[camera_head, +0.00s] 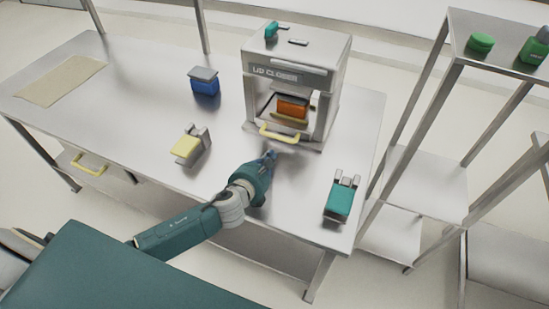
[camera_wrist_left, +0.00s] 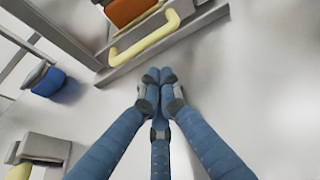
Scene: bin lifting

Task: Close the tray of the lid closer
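The lid closer (camera_head: 293,80) is a grey metal box machine at the back right of the table. Its tray (camera_wrist_left: 167,42) sits low in the front opening, with a yellow handle (camera_head: 279,134) along its front edge. An orange bin (camera_head: 292,106) is inside above the tray; it also shows in the left wrist view (camera_wrist_left: 130,10). My left gripper (camera_head: 269,156) is just in front of the handle, apart from it. In the left wrist view its blue fingers (camera_wrist_left: 158,76) are drawn together with nothing between them, pointing at the tray front. My right gripper is not seen.
A blue bin (camera_head: 205,82) stands left of the machine, and a yellow-topped holder (camera_head: 188,147) nearer the front. A teal-topped holder (camera_head: 340,198) is at the table's right front. A metal shelf (camera_head: 420,180) stands to the right.

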